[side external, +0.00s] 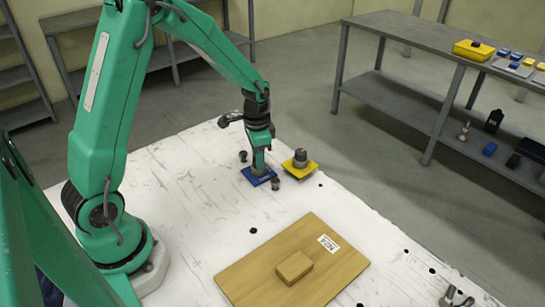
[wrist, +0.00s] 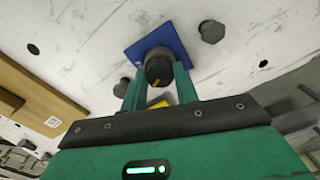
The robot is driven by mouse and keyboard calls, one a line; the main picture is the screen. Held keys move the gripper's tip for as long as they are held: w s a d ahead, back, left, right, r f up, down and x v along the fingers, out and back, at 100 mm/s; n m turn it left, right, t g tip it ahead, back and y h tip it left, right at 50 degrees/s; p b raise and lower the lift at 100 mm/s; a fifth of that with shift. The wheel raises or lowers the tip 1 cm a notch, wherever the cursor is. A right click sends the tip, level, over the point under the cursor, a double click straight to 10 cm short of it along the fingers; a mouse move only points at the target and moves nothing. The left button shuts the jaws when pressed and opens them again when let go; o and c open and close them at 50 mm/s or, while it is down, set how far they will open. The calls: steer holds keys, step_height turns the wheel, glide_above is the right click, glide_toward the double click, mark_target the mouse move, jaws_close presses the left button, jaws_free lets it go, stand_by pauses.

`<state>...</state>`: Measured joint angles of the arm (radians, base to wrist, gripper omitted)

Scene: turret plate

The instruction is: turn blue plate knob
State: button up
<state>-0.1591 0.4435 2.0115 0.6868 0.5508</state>
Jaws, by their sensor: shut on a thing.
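The blue plate (side external: 264,182) lies flat on the white table, below my gripper (side external: 259,162). In the wrist view the blue plate (wrist: 168,36) is a tilted square with a dark round knob (wrist: 158,67) on it. The knob carries a yellow mark. My gripper (wrist: 158,84) points down with its two green fingers on either side of the knob, shut on it. In the side view my fingers hide most of the knob.
A yellow plate (side external: 301,170) with a grey-black knob sits just right of the blue plate. Dark pegs stand close by, one (side external: 275,184) in front. A wooden board (side external: 330,270) with a small block (side external: 294,267) lies nearer the camera. A grey bench (side external: 425,40) stands beyond.

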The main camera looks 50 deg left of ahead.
steer(key=shift+m, duration=2.3)
steer(key=o, duration=1)
steer(key=shift+r, duration=0.15)
step_height(320, 180, up, 7)
steer(key=shift+f, duration=0.1)
steer(key=shift+r, duration=0.4)
steer(key=shift+r, duration=0.1)
